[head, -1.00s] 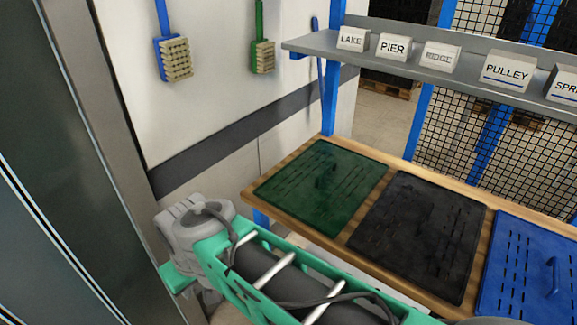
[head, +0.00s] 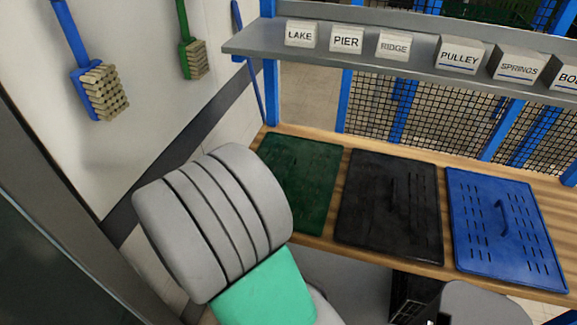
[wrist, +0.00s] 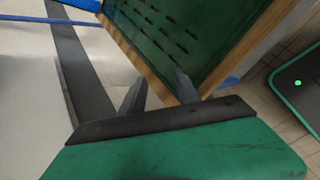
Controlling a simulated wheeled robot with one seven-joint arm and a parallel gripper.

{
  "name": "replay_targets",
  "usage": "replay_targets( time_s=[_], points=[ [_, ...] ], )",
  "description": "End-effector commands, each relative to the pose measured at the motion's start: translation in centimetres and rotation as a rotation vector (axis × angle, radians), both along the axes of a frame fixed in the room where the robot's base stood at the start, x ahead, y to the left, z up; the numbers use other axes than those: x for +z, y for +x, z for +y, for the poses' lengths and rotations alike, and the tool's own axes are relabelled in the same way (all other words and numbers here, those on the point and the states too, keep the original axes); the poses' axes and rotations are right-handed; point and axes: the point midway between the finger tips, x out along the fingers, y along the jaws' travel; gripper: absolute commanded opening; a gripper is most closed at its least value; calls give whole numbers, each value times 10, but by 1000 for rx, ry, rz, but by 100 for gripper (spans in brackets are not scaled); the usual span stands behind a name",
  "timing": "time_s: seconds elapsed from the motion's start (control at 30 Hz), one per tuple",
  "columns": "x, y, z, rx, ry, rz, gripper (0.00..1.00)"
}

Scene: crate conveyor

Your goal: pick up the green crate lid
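The green crate lid (head: 304,178) lies flat at the left end of the wooden bench. In the head view my arm covers its lower left part. In the wrist view the slotted green lid (wrist: 165,28) shows at the top, beyond the bench edge. My gripper (wrist: 158,88) has its two grey fingers apart with nothing between them. The fingertips point toward the lid and bench edge and appear apart from the lid. In the head view the fingers are hidden.
A black lid (head: 385,225) and a blue lid (head: 520,245) lie to the right on the wooden bench (head: 440,265). A grey shelf (head: 370,58) with labelled blocks overhangs the back. Blue and green brushes hang on the wall at left. A post stands at the far left.

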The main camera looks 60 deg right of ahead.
Motion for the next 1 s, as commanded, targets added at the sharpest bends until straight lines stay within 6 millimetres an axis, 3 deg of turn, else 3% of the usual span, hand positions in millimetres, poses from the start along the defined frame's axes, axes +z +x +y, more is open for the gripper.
replay_targets(
  time_s=[0.03,0.1,0.2,0.3,0.43,0.83,1.0],
  points=[
    [0,-18,-26,54,-93,115,38],
    [2,-41,-58,153,-231,301,38],
    [6,-73,-91,281,-388,575,38],
    [9,-92,-108,374,-482,775,38],
    [8,-99,-120,418,-522,872,38],
    [-17,-99,-178,419,-521,872,38],
    [-21,-98,-186,422,-523,871,38]
  ],
)
